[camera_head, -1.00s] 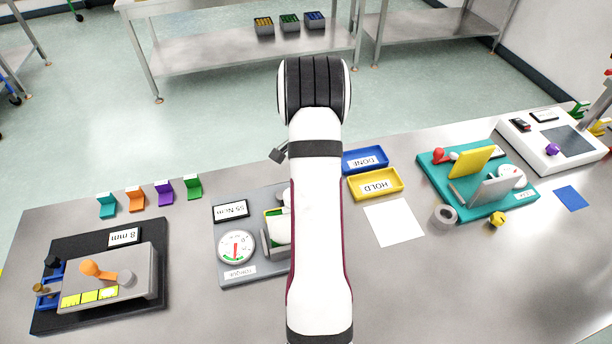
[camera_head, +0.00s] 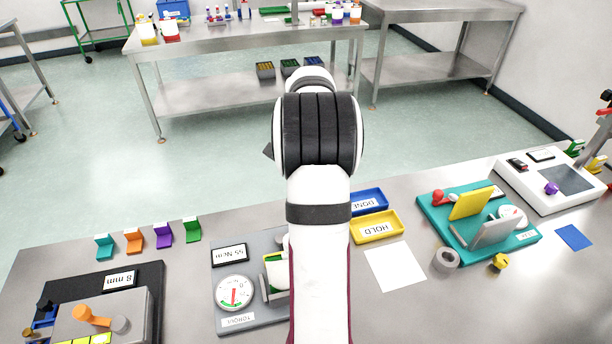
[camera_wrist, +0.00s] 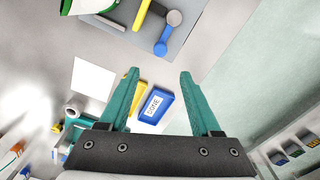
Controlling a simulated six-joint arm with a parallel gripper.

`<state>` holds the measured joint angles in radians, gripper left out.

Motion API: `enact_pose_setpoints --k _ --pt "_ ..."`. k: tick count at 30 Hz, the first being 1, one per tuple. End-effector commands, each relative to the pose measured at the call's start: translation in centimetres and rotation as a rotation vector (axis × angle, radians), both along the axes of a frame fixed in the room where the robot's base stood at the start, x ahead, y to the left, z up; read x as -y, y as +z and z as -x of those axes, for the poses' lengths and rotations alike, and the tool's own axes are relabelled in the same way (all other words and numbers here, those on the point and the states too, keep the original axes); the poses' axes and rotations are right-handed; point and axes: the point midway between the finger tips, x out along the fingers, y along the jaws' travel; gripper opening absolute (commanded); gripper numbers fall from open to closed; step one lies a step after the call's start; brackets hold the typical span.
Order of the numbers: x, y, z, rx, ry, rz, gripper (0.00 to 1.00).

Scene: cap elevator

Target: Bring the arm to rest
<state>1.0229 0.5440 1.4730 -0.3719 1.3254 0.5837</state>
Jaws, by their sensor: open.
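My arm (camera_head: 320,225) reaches up the middle of the camera_head view, its black and white joint above the far edge of the bench. My gripper is hidden behind that joint in this view. In the wrist view my gripper (camera_wrist: 158,95) shows two teal fingers spread apart with nothing between them in grasp. The blue DONE tray (camera_wrist: 153,106) lies on the bench below, seen between the fingers. The blue DONE tray also shows in the camera_head view (camera_head: 377,195), beside the yellow HOLD tray (camera_head: 375,239).
A torque gauge fixture (camera_head: 234,291) stands left of my arm, partly covered by it. A teal fixture (camera_head: 435,213), a white sheet (camera_head: 395,267) and a grey ring (camera_head: 446,260) lie to the right. Small coloured holders (camera_head: 134,241) line the far left edge.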

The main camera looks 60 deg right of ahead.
Motion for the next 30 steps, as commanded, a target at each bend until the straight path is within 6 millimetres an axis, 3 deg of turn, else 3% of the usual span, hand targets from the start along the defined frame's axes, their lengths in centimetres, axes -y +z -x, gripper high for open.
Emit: enact_pose_setpoints --k 3,6,19,21,23,25,28,30 --pt "0.0 2.1 0.0 0.001 -0.001 0.0 0.65" --pt "0.0 3.0 0.0 0.0 -0.001 0.001 0.65" --pt "0.0 3.1 0.0 -0.001 0.0 -0.001 0.65" --pt "-0.8 3.4 -0.4 0.002 0.022 -0.001 0.65" --pt "-3.1 4.2 -1.6 0.008 0.092 -0.005 0.65" --pt "-8.4 5.6 -3.4 0.02 0.243 -0.016 0.65" --pt "-19.0 7.3 -4.2 0.043 0.547 -0.039 0.65" --pt "-26.2 7.7 -2.7 0.059 0.773 -0.059 0.65"
